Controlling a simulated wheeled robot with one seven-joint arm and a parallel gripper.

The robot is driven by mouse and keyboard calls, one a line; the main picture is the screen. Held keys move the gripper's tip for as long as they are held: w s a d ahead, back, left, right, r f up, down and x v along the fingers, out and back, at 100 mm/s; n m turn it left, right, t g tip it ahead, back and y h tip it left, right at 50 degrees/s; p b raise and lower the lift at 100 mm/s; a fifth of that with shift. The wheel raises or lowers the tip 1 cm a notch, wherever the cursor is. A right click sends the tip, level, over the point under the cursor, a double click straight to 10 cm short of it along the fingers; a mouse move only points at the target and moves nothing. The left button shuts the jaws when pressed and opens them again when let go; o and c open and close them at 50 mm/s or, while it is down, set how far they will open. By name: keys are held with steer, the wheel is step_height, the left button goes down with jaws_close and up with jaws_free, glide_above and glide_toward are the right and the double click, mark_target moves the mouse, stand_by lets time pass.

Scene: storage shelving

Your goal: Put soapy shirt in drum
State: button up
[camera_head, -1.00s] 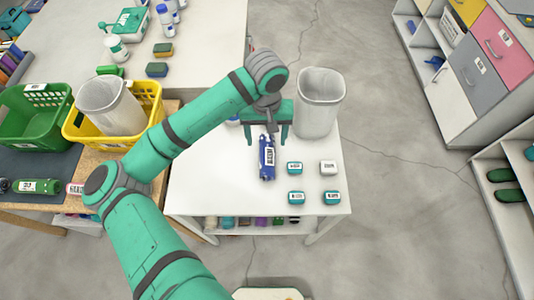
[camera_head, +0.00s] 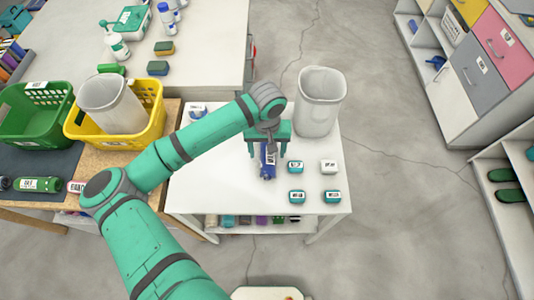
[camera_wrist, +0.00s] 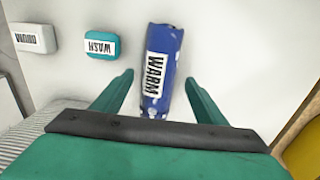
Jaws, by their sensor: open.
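A blue rolled bundle with white spots and a "WARM" label (camera_head: 268,172) lies on the white table; it looks like the soapy shirt. It also shows in the wrist view (camera_wrist: 161,60). My gripper (camera_head: 268,152) is open above the bundle's far end. In the wrist view my open fingers (camera_wrist: 160,88) stand on either side of it, with gaps, and hold nothing. A tall open grey tub (camera_head: 318,108), possibly the drum, stands at the table's back right corner, just right of my gripper. Its inside looks empty.
Several small labelled blocks, one a teal "WASH" block (camera_wrist: 101,43), sit right of the bundle on the table. A similar grey tub (camera_head: 112,106) stands in a yellow basket (camera_head: 150,128) at left, beside a green basket (camera_head: 40,130). The table's left front is clear.

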steer(key=shift+c, duration=0.6)
steer(key=c, duration=1.2)
